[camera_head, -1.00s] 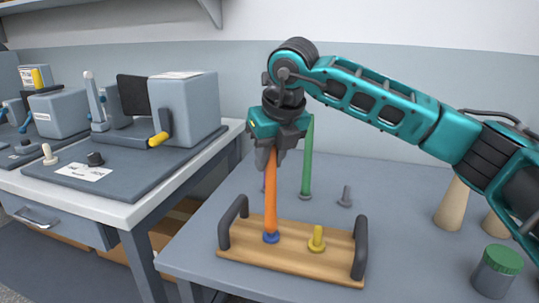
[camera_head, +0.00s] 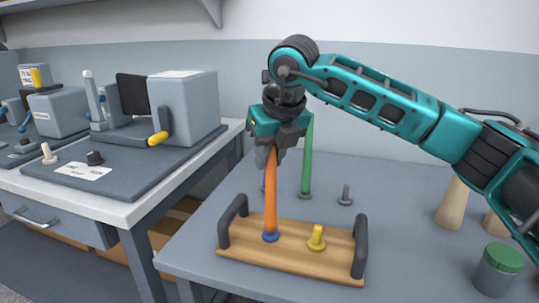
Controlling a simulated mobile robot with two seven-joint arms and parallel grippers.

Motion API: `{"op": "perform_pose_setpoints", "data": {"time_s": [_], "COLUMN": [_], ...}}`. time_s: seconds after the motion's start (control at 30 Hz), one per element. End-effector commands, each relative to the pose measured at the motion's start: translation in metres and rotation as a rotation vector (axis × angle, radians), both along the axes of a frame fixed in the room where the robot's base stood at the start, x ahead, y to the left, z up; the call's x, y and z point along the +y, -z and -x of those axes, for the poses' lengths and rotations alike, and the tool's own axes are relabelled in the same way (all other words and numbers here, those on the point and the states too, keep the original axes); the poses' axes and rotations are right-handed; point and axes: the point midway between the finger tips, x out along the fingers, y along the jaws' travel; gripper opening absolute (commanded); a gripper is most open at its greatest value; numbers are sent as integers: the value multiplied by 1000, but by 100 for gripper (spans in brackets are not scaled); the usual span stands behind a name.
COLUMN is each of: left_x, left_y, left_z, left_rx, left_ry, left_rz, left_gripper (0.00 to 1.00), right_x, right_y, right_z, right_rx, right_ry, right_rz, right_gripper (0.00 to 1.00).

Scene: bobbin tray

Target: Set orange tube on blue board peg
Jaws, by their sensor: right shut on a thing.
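The orange tube (camera_head: 270,200) stands upright, its lower end at the blue peg base (camera_head: 271,237) on the wooden board (camera_head: 290,262). The blue peg itself is hidden, and the tube appears to be around it. My right gripper (camera_head: 270,158) is shut on the top of the orange tube. A yellow peg (camera_head: 317,238) stands bare on the board, right of the tube. The board has dark handles at its left (camera_head: 232,221) and right (camera_head: 361,247) ends. My left gripper is not in view.
A green tube (camera_head: 307,165) stands behind the board, with a purple tube mostly hidden behind the gripper. A bare grey peg (camera_head: 346,196) is right of them. Tan cones (camera_head: 453,203) and a green-lidded jar (camera_head: 498,268) stand at the right. Machines fill the left bench.

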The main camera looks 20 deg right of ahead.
Motion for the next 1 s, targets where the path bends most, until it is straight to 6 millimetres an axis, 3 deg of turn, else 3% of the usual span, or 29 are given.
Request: {"op": "perform_pose_setpoints", "data": {"time_s": [0.93,0.97,1.0], "left_x": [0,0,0], "left_y": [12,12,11], "left_z": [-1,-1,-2], "left_rx": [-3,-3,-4], "left_ry": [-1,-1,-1], "left_rz": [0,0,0], "left_gripper": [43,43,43], "right_x": [0,0,0], "right_y": [16,16,15], "right_z": [0,0,0], "right_rx": [0,0,0], "right_ry": [0,0,0], "right_rz": [0,0,0], "right_gripper": [0,25,29]}}
